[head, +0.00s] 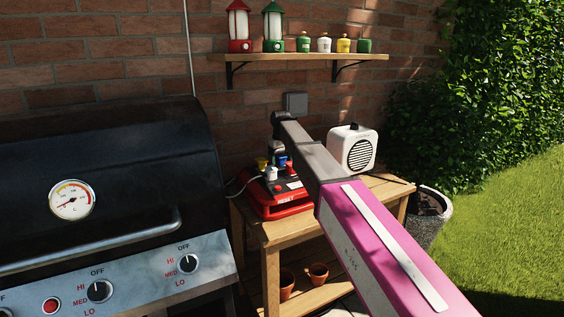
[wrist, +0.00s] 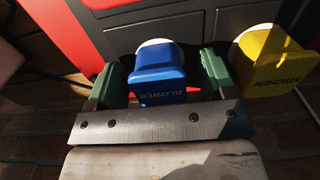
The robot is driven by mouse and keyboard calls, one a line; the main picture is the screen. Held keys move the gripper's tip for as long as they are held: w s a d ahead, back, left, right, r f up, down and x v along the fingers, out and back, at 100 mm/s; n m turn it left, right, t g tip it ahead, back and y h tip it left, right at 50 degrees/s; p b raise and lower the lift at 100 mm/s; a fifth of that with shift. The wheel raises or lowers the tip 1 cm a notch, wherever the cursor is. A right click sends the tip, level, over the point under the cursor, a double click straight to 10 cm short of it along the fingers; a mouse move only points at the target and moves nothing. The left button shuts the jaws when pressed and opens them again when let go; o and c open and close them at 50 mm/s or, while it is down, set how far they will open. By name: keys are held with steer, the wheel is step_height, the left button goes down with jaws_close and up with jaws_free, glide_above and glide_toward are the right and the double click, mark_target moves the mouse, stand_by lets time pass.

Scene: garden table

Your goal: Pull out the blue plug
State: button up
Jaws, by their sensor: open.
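The blue plug (wrist: 157,75), marked BLOWER, sits in the red power box (head: 280,208) on the wooden table. It also shows as a small blue patch in the head view (head: 282,161), partly hidden by my arm. My gripper (wrist: 157,82) is open, with one green finger on each side of the blue plug. I cannot tell whether the fingers touch it. In the head view my gripper is just above the box, mostly hidden behind my arm.
A yellow plug (wrist: 270,58) marked KITCHEN is close beside the right finger. A white plug (head: 271,173) is also in the box. A white speaker (head: 352,149) stands to the right on the table (head: 262,232). A black grill (head: 110,170) is at left, and a shelf (head: 305,57) is above.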

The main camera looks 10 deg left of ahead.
mark_target(281, 156)
stand_by(0.3)
steer(key=c, duration=1.3)
steer(key=shift+r, duration=0.1)
steer(key=shift+r, duration=0.1)
steer(key=shift+r, duration=2.85)
